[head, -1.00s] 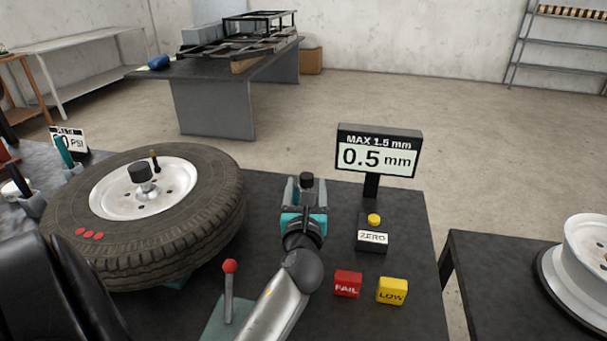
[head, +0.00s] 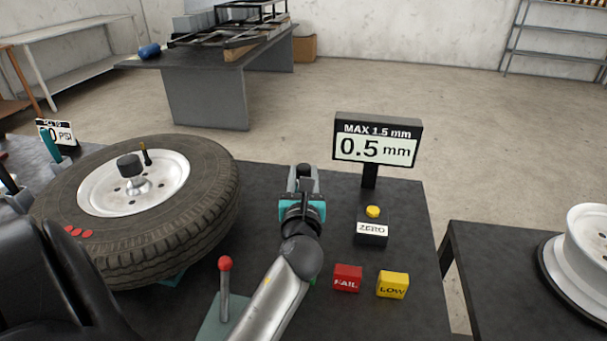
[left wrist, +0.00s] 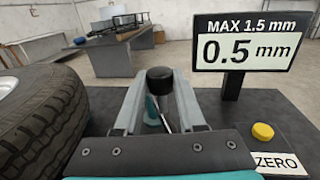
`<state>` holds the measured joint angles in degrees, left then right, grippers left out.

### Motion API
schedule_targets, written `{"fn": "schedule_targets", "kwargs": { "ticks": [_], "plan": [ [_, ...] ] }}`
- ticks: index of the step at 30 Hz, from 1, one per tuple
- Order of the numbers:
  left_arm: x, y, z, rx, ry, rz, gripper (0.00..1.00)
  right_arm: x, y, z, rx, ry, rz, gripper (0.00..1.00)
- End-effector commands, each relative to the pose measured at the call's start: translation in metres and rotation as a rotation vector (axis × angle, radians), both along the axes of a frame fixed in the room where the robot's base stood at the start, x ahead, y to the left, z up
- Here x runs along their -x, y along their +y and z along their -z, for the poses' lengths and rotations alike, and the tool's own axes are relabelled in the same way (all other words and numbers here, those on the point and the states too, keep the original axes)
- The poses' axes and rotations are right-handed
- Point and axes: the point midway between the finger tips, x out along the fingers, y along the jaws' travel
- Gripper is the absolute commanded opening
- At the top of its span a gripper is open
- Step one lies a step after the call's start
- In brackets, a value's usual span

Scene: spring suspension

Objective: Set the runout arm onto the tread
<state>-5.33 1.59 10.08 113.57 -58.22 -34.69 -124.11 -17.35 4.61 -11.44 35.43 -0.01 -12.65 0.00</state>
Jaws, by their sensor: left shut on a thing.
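The tire (head: 190,215) lies flat at the left of the black bench, its dark tread facing outward around a white rim (head: 130,185). The tread also shows at the left of the left wrist view (left wrist: 45,115). My left gripper (head: 304,178) is right of the tire, with bench visible between them. It is shut on a part with a black round knob (left wrist: 160,80), which appears to be the runout arm; the rest of it is mostly hidden by the fingers. I cannot see it touching the tread. My right gripper is not in view.
A display (head: 376,142) reads 0.5 mm, behind the yellow-buttoned ZERO box (head: 371,232). FAIL (head: 347,278) and LOW (head: 392,285) blocks stand right of my arm. A red-knobbed lever (head: 225,280) stands in front of the tire. Another bench (head: 500,285) is at right.

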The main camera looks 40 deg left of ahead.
Motion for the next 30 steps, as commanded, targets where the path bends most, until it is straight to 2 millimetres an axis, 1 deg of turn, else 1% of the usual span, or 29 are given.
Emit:
{"fn": "schedule_targets", "kwargs": {
  "ticks": [1, 6, 30],
  "plan": [
    [-0.0001, 0.0000, -0.0002, -0.001, -0.001, 0.000, 0.18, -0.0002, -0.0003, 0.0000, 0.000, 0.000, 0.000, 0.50],
    [-0.0001, 0.0000, -0.0003, -0.001, -0.001, 0.001, 0.00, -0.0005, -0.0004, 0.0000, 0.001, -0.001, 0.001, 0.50],
    [-0.0003, 0.0003, -0.0009, -0.001, -0.002, 0.001, 0.00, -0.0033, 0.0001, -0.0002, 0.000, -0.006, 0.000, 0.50]
  ]
}}
